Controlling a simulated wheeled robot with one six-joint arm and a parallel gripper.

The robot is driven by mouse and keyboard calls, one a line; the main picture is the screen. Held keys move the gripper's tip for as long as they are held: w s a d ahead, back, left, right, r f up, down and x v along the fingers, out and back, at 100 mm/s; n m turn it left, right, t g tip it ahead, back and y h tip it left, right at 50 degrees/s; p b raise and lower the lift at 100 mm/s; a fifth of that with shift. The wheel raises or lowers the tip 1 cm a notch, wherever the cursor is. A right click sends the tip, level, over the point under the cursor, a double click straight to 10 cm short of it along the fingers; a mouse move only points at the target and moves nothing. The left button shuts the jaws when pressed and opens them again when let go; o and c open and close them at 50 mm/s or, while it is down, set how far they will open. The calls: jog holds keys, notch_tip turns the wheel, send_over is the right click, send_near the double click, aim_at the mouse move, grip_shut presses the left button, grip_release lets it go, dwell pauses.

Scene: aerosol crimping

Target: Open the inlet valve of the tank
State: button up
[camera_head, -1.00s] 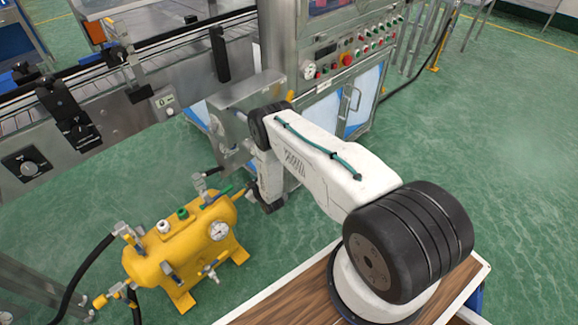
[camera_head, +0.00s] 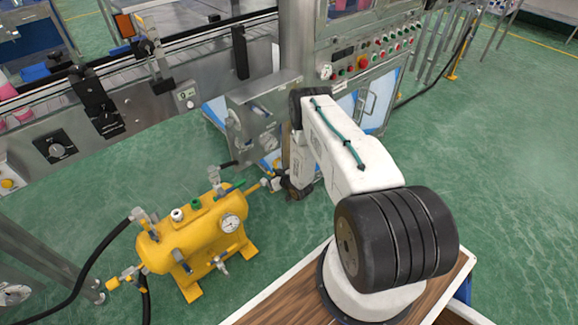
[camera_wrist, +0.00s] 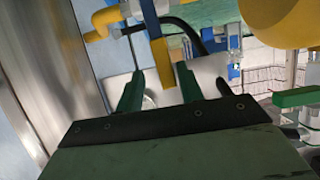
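My arm's end is just right of the tank, and my wrist partly hides the gripper there. In the wrist view my gripper (camera_wrist: 158,84) has its two green fingers apart. A yellow handle end (camera_wrist: 160,58) on a blue part shows between and beyond the fingertips. I cannot tell whether it touches them. The tank's rounded yellow body (camera_wrist: 282,18) is at upper right, with a green lever (camera_wrist: 298,97) below it.
The conveyor machine (camera_head: 130,105) and its steel cabinet with a control panel (camera_head: 372,55) stand behind my arm. A black hose (camera_head: 92,262) runs from the tank's left side. Open green floor (camera_head: 480,170) lies at right.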

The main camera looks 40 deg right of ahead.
jog(key=s+m+g, duration=0.1)
jog(key=s+g, duration=0.7)
jog(key=s, duration=0.4)
jog(key=s+r+g, duration=0.2)
jog(key=r, duration=0.8)
jog(key=s+r+m+g+h, duration=0.1)
jog(key=r+g, duration=0.2)
jog(key=r, duration=0.7)
jog(key=shift+s+a+g, duration=0.3)
jog(key=shift+s+a, duration=0.05)
jog(key=shift+a, duration=0.05)
jog(key=shift+r, duration=0.1)
